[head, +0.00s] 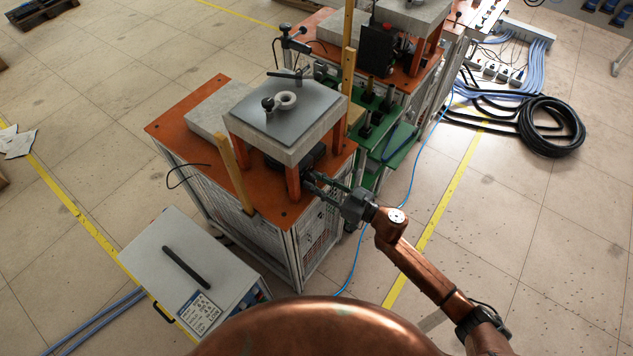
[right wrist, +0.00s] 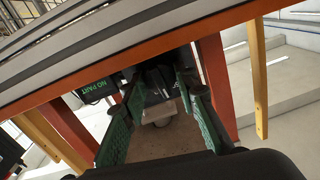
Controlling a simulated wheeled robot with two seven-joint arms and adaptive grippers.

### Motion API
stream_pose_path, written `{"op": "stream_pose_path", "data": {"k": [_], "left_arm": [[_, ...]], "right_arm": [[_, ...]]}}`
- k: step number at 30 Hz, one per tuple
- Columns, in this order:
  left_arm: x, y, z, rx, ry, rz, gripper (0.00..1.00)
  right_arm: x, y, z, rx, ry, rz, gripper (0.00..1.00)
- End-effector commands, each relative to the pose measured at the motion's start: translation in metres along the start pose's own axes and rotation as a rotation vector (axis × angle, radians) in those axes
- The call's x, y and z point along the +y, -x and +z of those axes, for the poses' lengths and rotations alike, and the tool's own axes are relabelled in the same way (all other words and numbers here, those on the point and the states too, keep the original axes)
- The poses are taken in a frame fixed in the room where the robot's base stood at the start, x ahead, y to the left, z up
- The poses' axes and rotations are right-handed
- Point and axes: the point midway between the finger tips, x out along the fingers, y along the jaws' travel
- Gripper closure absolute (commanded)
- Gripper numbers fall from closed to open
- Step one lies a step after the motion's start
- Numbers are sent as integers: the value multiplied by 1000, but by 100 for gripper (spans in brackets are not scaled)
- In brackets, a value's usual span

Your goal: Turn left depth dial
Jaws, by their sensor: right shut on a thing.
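The left heater station has a grey slab (head: 287,112) on red-orange legs above an orange top (head: 186,141). A dark unit sits under the slab, mostly in shadow. My right gripper (head: 314,183) reaches in from the right, below the slab's right side, with its fingertips at this unit. In the right wrist view, its green-padded fingers (right wrist: 164,112) stand either side of a dark block with a pale end (right wrist: 160,108). I take this for the left depth dial; its face and markings cannot be made out. The gripper is shut on it. My left gripper is not in view.
The slab's legs (head: 292,183) stand close to my right fingers, with the slab overhead. A second similar station stands behind. A grey box with a black handle (head: 187,267) is on the floor at front left. Coiled black hose (head: 551,127) lies at right; floor there is mostly clear.

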Motion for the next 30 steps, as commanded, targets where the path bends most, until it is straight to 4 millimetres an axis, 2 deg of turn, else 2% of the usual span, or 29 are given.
{"op": "stream_pose_path", "data": {"k": [7,17,23,30], "left_arm": [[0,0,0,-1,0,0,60],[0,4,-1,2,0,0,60],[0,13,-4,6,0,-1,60],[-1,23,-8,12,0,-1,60]], "right_arm": [[0,0,0,0,0,0,97],[0,0,-1,-3,54,1,97],[0,1,-2,-7,175,2,97],[0,1,-2,-17,393,4,97]]}}
